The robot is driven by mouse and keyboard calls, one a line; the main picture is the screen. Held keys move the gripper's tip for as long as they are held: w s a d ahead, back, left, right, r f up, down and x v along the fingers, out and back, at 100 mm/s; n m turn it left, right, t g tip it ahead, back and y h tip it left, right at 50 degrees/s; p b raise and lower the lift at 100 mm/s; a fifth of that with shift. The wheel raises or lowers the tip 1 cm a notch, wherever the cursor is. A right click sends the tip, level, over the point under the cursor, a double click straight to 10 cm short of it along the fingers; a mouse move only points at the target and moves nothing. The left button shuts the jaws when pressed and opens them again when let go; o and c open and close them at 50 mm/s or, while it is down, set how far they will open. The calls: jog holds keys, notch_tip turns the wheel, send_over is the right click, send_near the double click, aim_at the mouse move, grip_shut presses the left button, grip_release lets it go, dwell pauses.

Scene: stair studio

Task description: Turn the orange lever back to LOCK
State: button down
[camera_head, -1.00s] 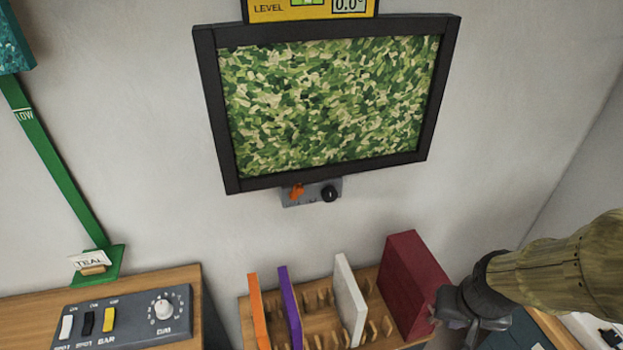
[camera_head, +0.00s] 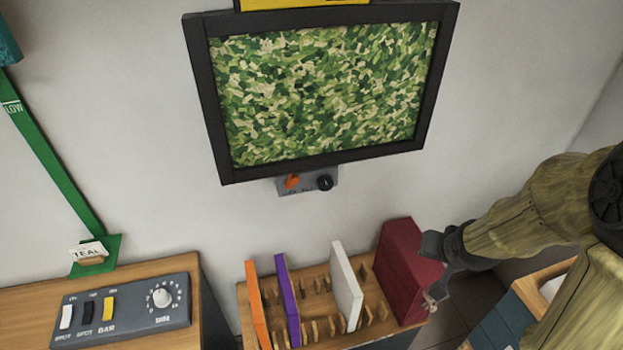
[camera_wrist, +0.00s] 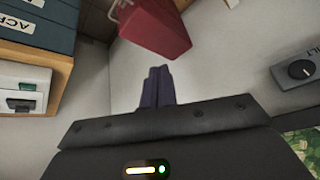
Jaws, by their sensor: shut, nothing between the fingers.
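The small orange lever (camera_head: 292,181) sits on a grey plate (camera_head: 308,190) under the framed green picture, on the wall. A black knob (camera_head: 325,183) is beside it on the right. The lettering by the lever is too small to read. My gripper (camera_head: 432,268) is at the right, beside the dark red block and well to the right of and below the lever. In the wrist view its fingers (camera_wrist: 156,88) are together and empty. The wrist view shows the knob (camera_wrist: 300,69) at the right edge; the lever is not seen there.
A wooden rack (camera_head: 318,318) holds an orange panel (camera_head: 256,305), a purple panel (camera_head: 287,298), a white panel (camera_head: 346,285) and the dark red block (camera_head: 402,270). The picture frame (camera_head: 322,163) overhangs the plate. A switch box (camera_head: 125,311) stands left. Wall beside the plate is clear.

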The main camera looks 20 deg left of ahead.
aim_at(292, 182)
jog(key=w+a+r+m+t+y+p, duration=0.1)
jog(key=w+a+r+t+y+p, duration=0.15)
jog(key=w+a+y, duration=0.5)
jog(key=a+r+m+g+y, duration=0.1)
jog(key=a+r+y, duration=0.2)
jog(key=a+y, duration=0.4)
jog(key=a+p, duration=0.1)
jog(key=a, duration=0.3)
jog(key=shift+s+m, duration=0.3)
jog(key=shift+s, duration=0.05)
jog(key=shift+r, duration=0.1)
jog(key=s+a+p+x, duration=0.1)
jog(key=p+x, duration=0.3)
jog(key=x, duration=0.8)
jog(key=shift+s+a+f, duration=0.4)
jog(key=shift+s+f, duration=0.05)
